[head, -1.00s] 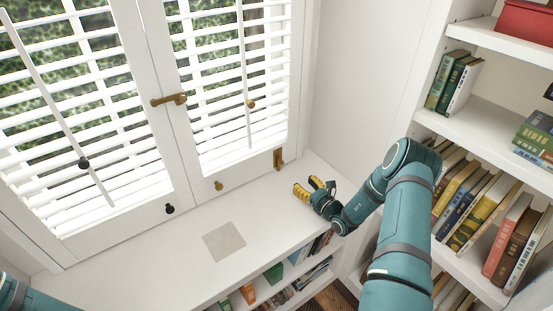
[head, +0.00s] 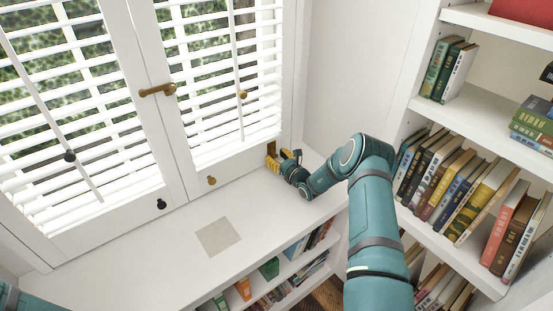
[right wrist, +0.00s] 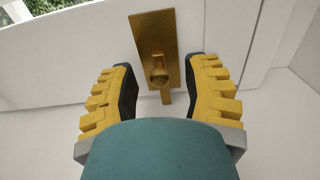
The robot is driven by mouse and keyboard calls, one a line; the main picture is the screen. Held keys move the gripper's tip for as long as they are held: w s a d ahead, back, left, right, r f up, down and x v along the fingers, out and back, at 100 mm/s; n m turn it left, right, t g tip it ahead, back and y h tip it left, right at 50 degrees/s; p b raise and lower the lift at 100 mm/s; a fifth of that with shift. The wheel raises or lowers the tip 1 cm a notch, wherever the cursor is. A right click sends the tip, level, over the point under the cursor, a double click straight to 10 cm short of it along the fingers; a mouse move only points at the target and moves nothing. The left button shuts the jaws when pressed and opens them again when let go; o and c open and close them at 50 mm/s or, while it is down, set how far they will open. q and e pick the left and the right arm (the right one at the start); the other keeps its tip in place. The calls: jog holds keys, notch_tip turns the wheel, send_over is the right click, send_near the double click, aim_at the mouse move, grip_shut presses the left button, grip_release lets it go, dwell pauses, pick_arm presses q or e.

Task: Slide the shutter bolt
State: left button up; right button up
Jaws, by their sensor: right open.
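The brass shutter bolt (right wrist: 155,50) is on the lower right corner of the right shutter, with a round knob (right wrist: 159,74) standing out from its plate. In the head view the bolt (head: 271,147) shows just above my right gripper, which partly hides it. My right gripper (head: 279,160) is open, with yellow, dark-padded fingers. In the right wrist view the gripper (right wrist: 160,88) has one finger on each side of the knob, apart from it. My left gripper is not in view; only a bit of my left arm shows at the lower left.
The shutters (head: 215,75) are closed, with a brass latch handle (head: 157,90) between them and small knobs on their frames. A white ledge (head: 150,255) with a beige square (head: 217,236) runs below. A bookshelf (head: 470,105) full of books stands at the right.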

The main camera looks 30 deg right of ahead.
jog(key=shift+w, duration=0.1)
grip_shut()
notch_tip(320, 180, up, 2)
jog(key=shift+r+p, duration=0.25)
jog(key=shift+p, duration=0.45)
grip_release()
